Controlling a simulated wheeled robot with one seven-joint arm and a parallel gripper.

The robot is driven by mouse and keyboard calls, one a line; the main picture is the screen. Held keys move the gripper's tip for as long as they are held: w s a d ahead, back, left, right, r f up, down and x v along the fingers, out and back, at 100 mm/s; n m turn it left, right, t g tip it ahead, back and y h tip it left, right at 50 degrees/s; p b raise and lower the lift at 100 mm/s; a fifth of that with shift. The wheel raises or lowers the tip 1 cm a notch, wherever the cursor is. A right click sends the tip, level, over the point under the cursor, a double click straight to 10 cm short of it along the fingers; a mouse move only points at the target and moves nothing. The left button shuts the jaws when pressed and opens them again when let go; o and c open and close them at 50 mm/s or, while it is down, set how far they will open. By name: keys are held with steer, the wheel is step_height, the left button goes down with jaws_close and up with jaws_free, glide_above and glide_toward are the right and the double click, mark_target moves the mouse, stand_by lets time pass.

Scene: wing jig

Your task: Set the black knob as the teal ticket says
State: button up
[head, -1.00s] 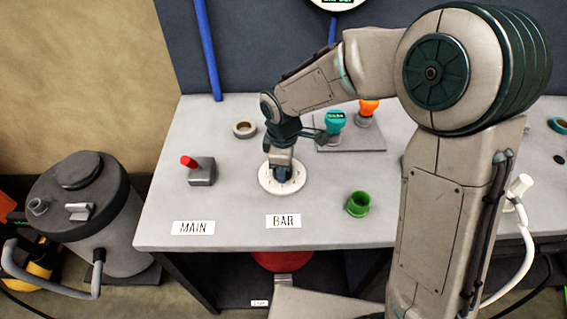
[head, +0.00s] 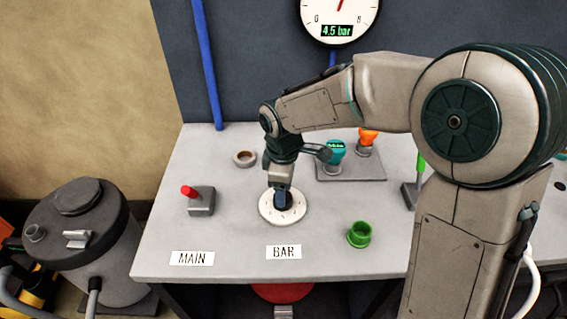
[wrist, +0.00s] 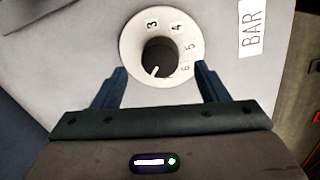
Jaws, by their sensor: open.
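The black knob (wrist: 160,58) sits in the middle of a white dial (wrist: 127,43) with the numbers 3, 4, 5 and 6 showing. A short white mark shows at the knob's lower left in the wrist view. My gripper (wrist: 161,68) is open, one finger on each side of the knob, with gaps showing. In the head view my gripper (head: 283,197) is down over the dial (head: 266,212) and hides the knob.
A wall gauge (head: 340,12) reads 4.5 bar. A red-topped switch box (head: 201,200) stands left of the dial, a green cup (head: 359,234) to the right. An orange piece (head: 368,137) stands beside the teal one. Labels read MAIN (head: 192,258) and BAR (head: 284,252).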

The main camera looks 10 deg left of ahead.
step_height(320, 180, up, 10)
steer(key=shift+s+f, duration=0.25)
steer(key=shift+s, duration=0.05)
steer(key=shift+d, duration=0.15)
steer(key=s+d+m, duration=0.4)
steer(key=d+m, duration=0.2)
steer(key=d, duration=0.2)
steer(key=s+d+f+m+t, duration=0.1)
steer(key=s+d+m, duration=0.3)
steer(key=d, duration=0.5)
steer(key=s+d+m+t, duration=0.1)
steer(key=s+d+m, duration=0.4)
steer(key=d+m, duration=0.3)
steer(key=shift+d+f, duration=0.2)
steer(key=shift+d, duration=0.1)
steer(key=shift+c, duration=0.4)
